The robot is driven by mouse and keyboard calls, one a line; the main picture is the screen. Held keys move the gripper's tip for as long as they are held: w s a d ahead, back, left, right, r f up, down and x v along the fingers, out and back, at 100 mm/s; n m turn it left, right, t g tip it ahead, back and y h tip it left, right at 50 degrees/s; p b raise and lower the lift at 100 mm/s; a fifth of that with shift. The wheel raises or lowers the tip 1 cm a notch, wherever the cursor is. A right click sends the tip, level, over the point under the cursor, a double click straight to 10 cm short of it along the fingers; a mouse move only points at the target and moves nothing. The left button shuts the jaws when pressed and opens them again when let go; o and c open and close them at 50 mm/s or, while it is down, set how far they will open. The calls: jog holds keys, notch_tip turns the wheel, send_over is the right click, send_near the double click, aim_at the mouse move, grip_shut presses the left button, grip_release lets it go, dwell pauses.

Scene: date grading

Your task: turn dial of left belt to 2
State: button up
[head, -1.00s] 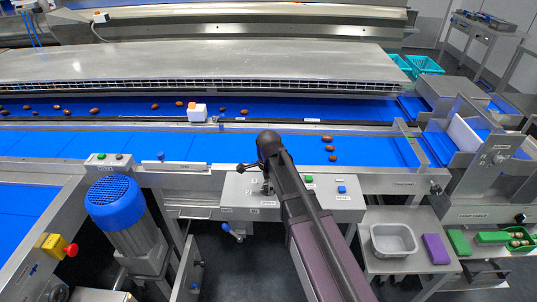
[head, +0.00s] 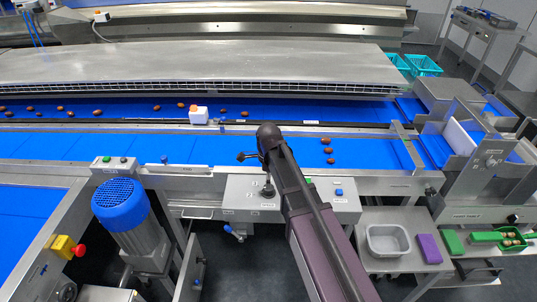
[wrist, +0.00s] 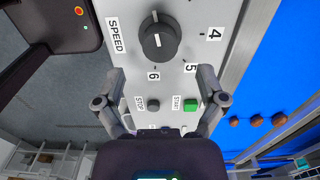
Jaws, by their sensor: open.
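A grey control box (head: 237,191) is fixed to the front of the belt frame. Its black speed dial (head: 267,190) is partly beside my arm in the head view. In the wrist view the round dial (wrist: 160,40) lies beyond my fingertips, beside a SPEED label. Its white pointer mark faces the top of the picture. Numbers 4, 5 and 6 show around it; a 2 is not legible there. My gripper (wrist: 161,76) is open and empty, its fingers apart and short of the dial.
A green START button (wrist: 191,105) and dark STOP button (wrist: 153,105) lie between my fingers in the picture. A blue-capped motor (head: 119,203) and a red stop knob (head: 81,251) are at left. Dates (head: 329,152) lie on the blue belt. A grey tub (head: 388,241) stands at right.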

notch_tip(320, 180, up, 8)
jog(key=p, duration=0.8)
jog(key=shift+r, duration=0.25)
dwell(0.4)
jog(key=s+d+f+n+b, duration=0.3)
jog(key=s+d+n, duration=0.3)
jog(key=d+n, duration=0.3)
jog(key=s+d+f+n+b, duration=0.3)
jog(key=s+d+n, duration=0.4)
jog(key=d, duration=0.3)
jog(key=shift+s+d+n, duration=0.15)
jog(key=shift+d+n, duration=0.2)
jog(key=shift+n, duration=0.55)
